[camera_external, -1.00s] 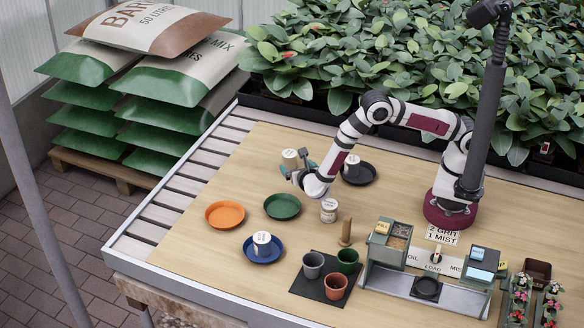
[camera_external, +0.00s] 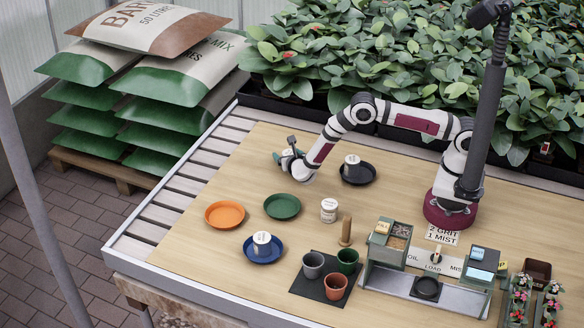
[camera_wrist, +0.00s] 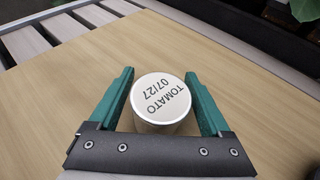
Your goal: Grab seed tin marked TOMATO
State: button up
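The seed tin marked TOMATO (camera_wrist: 161,99) stands in the wrist view with its white round lid facing me, reading "TOMATO 07/27". My gripper (camera_wrist: 160,88) has its two green fingers on either side of the tin. The fingers look open, with narrow gaps at the sides of the tin, though contact is hard to judge. In the external view my gripper (camera_external: 282,158) is low over the far left part of the wooden table and mostly hides this tin.
Other white tins stand on the blue saucer (camera_external: 262,257), on the dark saucer (camera_external: 369,177) and on the bare table (camera_external: 329,210). Orange (camera_external: 225,214) and green (camera_external: 282,206) saucers are empty. Pots (camera_external: 347,260) and a dispenser station (camera_external: 420,280) lie toward the front right.

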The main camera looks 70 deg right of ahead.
jog(key=c, duration=1.1)
jog(key=shift+r, duration=0.1)
jog(key=shift+c, duration=0.2)
